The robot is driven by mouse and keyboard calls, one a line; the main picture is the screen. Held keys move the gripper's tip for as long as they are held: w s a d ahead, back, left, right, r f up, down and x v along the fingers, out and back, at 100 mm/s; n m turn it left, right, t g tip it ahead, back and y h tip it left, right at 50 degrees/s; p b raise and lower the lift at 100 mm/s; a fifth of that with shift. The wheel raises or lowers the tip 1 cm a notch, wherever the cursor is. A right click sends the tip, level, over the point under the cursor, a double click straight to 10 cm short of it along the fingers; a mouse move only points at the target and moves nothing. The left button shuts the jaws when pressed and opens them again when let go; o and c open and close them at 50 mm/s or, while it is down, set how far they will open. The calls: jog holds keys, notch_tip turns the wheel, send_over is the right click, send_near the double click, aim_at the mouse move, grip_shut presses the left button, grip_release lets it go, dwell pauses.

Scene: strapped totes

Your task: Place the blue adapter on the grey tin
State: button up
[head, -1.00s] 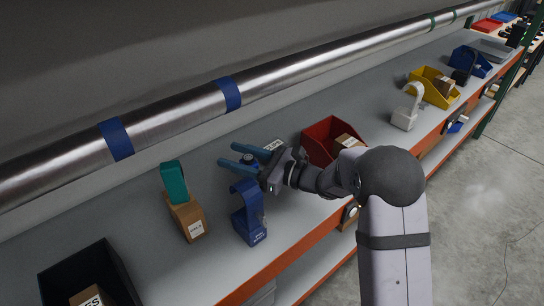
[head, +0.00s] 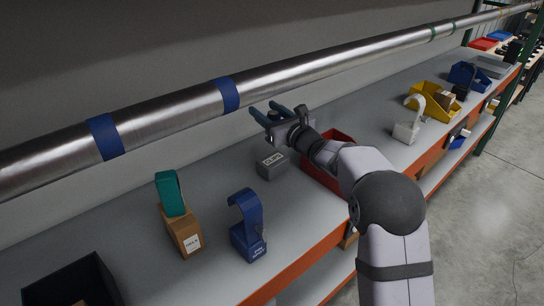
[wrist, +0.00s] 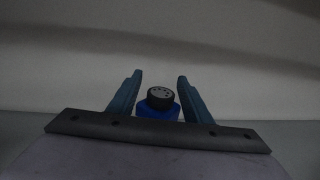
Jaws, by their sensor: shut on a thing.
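The blue adapter (wrist: 165,112), with a round black top, sits between the fingers of my gripper (wrist: 159,98) in the wrist view. In the head view my gripper (head: 279,112) is shut on it, held above the shelf near the back pipe. The adapter is mostly hidden by the gripper there. The grey tin (head: 266,173), a small box with a pale label on top, stands on the shelf below and slightly left of my gripper. The tin and the gripper are apart. The tin is not visible in the wrist view.
A red bin (head: 322,176) stands just right of the tin, under my arm. A blue strapped tote (head: 249,240) stands in front of the tin, and a brown box with a teal strap (head: 184,232) is to the left. A metal pipe (head: 280,75) runs along the back.

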notch_tip(320, 180, down, 10)
jog(key=p, duration=0.2)
jog(key=shift+r, duration=0.15)
dwell(0.4)
jog(key=shift+f+b, duration=0.25)
jog(key=shift+b, duration=0.05)
jog(key=o, duration=1.1)
jog(key=shift+r+p, duration=0.25)
jog(key=shift+p, duration=0.1)
jog(key=shift+s+d+f, duration=0.1)
jog(key=shift+s+d, duration=0.1)
jog(key=shift+s, duration=0.1)
jog(key=b+v, duration=0.3)
jog(key=v, duration=0.8)
jog(key=shift+s, duration=0.15)
jog(key=shift+d, duration=0.1)
